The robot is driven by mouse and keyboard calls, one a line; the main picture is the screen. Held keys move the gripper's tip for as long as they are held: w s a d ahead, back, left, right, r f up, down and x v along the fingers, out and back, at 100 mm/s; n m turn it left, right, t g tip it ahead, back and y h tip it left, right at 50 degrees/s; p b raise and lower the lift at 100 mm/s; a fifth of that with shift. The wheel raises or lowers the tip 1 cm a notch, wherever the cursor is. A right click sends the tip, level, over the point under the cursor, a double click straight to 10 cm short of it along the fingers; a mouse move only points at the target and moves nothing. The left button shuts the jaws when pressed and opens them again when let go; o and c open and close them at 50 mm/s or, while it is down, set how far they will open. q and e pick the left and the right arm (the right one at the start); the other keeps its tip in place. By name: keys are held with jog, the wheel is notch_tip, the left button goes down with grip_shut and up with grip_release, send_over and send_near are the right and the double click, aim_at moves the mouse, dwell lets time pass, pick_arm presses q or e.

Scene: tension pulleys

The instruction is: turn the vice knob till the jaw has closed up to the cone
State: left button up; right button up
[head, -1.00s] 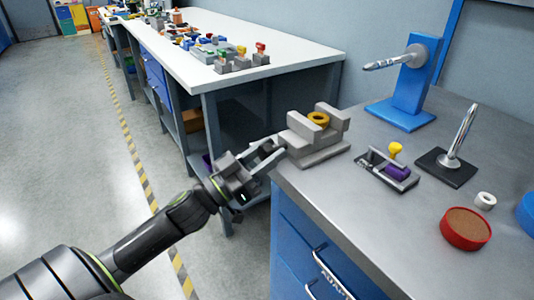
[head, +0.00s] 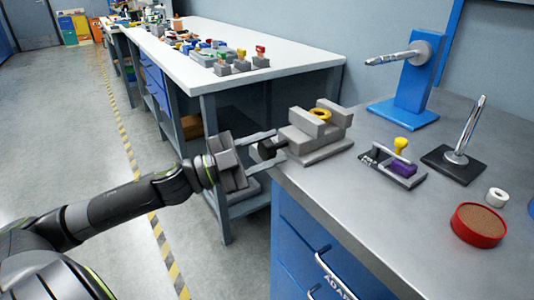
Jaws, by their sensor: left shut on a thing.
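The grey vice (head: 318,152) stands at the near left corner of the grey-topped bench. A yellow ring-shaped piece, apparently the cone (head: 321,114), sits between its two upright jaw blocks. Its lower part is hidden by the near jaw (head: 300,122). Any remaining gap between jaw and cone is too small to tell. The dark vice knob (head: 266,149) sticks out from the vice's left side past the bench edge. My left gripper (head: 276,147) comes in from the left, shut on the knob with one finger on each side. My right gripper is not in view.
Right of the vice are a grey holder with a purple piece (head: 403,168) and yellow knob, a black base with a metal rod (head: 462,150), a blue stand (head: 410,95), a white ring (head: 496,197) and a red tin (head: 478,224). A white table (head: 290,55) stands behind.

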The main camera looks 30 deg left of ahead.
pick_arm(q)
jog(key=shift+s+f+m+g, duration=0.1)
jog(key=shift+m+g, duration=0.4)
jog(key=shift+m, duration=0.2)
jog(key=o, duration=1)
jog(key=shift+c, duration=0.2)
jog(key=shift+f, duration=0.1)
